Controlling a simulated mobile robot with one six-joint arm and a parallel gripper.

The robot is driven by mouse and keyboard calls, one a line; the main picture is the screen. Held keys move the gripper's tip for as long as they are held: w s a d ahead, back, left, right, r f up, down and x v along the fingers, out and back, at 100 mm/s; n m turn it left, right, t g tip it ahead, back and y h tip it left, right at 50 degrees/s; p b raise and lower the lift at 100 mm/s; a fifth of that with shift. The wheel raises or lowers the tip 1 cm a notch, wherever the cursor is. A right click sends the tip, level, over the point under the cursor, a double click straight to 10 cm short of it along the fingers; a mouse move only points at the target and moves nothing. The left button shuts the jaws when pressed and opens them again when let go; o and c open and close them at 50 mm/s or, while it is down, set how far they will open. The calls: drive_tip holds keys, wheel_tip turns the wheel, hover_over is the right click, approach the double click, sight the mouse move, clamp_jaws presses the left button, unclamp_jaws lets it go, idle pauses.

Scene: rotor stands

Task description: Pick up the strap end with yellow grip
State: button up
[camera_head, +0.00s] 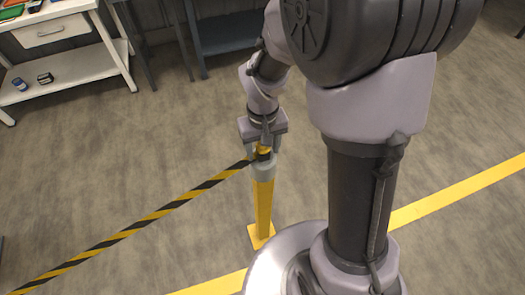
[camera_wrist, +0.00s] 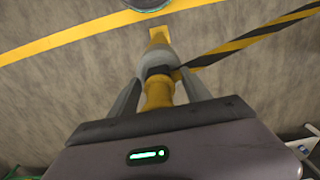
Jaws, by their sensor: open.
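The yellow grip of the strap end (camera_wrist: 158,92) shows between my fingers in the wrist view, and in the head view it shows as a small yellow piece (camera_head: 264,149) at the top of the yellow post (camera_head: 263,205). The black-and-yellow striped strap (camera_head: 150,216) runs from there to the lower left. My gripper (camera_head: 263,153) is open and points down over the post head. Its fingers (camera_wrist: 160,80) stand on either side of the grip. Whether they touch it I cannot tell.
A white workbench (camera_head: 70,72) with a drawer stands at the upper left, with small items on its lower shelf. A dark blue bench (camera_head: 225,35) stands at the back. A yellow line (camera_head: 455,190) crosses the floor. The grey floor around the post is clear.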

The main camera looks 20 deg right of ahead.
drive_tip(key=shift+f, duration=0.25)
clamp_jaws()
